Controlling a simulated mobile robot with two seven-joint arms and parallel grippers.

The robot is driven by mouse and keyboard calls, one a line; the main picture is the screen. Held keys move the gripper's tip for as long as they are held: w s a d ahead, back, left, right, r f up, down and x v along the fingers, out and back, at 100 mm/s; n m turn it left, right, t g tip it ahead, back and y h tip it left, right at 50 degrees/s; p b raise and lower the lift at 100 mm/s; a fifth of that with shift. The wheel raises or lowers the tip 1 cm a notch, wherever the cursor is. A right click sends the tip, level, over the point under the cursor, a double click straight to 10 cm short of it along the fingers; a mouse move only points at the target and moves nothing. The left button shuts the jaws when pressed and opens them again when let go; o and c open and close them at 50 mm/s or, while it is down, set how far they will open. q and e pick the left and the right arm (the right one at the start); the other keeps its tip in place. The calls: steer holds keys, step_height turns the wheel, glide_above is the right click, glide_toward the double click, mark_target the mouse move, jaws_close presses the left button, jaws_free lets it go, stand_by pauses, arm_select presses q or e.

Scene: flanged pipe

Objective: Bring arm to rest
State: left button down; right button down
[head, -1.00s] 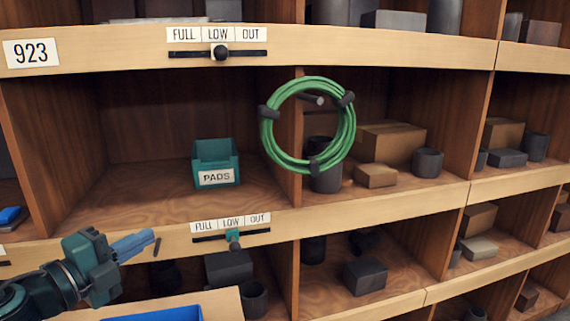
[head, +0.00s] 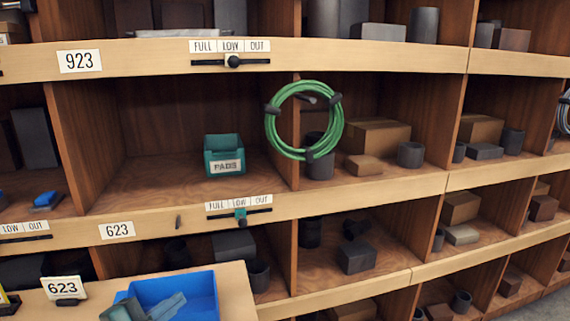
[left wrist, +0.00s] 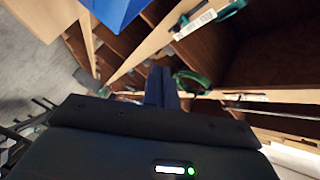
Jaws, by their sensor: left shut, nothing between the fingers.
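In the left wrist view the closed fingers (left wrist: 160,88) point away toward the shelving, with part of the blue bin (left wrist: 112,10) at the top. My right gripper is in neither view.
The blue bin stands on a pale wooden surface (head: 235,300) with a 623 sign (head: 64,288). Behind is shelving with a teal PADS bin (head: 224,160), a hanging green hose coil (head: 272,130), boxes, and a slider (head: 240,215) on the shelf edge.

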arm_select(q)
steer(key=s+d+f+n+g+y+p, duration=0.1)
steer(key=s+d+f+n+g+y, duration=0.1)
steer(key=s+f+n, duration=0.5)
steer(key=s+d+f+n+g+y+p, duration=0.2)
steer(key=s+d+f+n, duration=0.2)
steer(key=s+f+n, duration=0.3)
steer(key=s+f, duration=0.3)
steer(key=f, duration=0.2)
steer(key=shift+s+f+g, duration=0.2)
steer(key=shift+s+g, duration=0.1)
steer(key=shift+s, duration=0.1)
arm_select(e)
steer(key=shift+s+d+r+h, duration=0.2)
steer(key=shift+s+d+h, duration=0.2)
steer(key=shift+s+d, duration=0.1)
